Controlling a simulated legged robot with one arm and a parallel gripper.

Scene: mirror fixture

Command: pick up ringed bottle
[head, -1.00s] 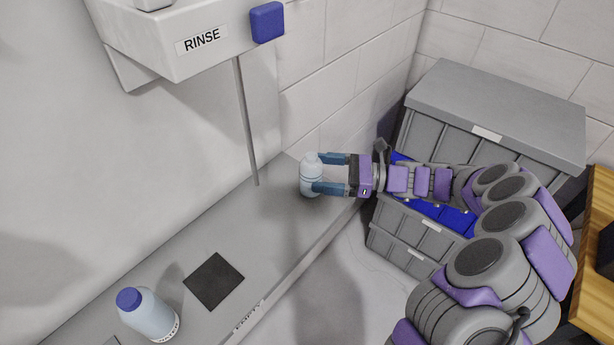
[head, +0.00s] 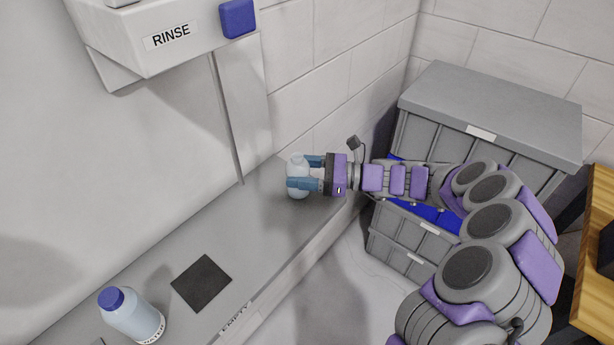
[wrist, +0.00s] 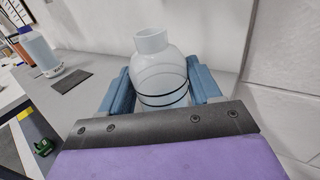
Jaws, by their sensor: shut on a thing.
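The ringed bottle (head: 297,162) is pale and translucent, with an open neck and dark rings around its body. It stands upright at the far end of the grey shelf (head: 262,225). My gripper (head: 304,173) reaches it from the right, with one blue finger on each side, and is shut on it. In the wrist view the ringed bottle (wrist: 160,75) sits between the two fingers (wrist: 162,92), with its rings showing. Its lower part is hidden by my gripper there. I cannot tell whether its base touches the shelf.
A blue-capped bottle (head: 135,315) stands at the near left of the shelf, beside a dark square pad (head: 202,284). A white box marked RINSE (head: 150,40) overhangs the shelf. Grey crates (head: 485,115) stand behind my arm. A wooden edge (head: 598,260) is at the right.

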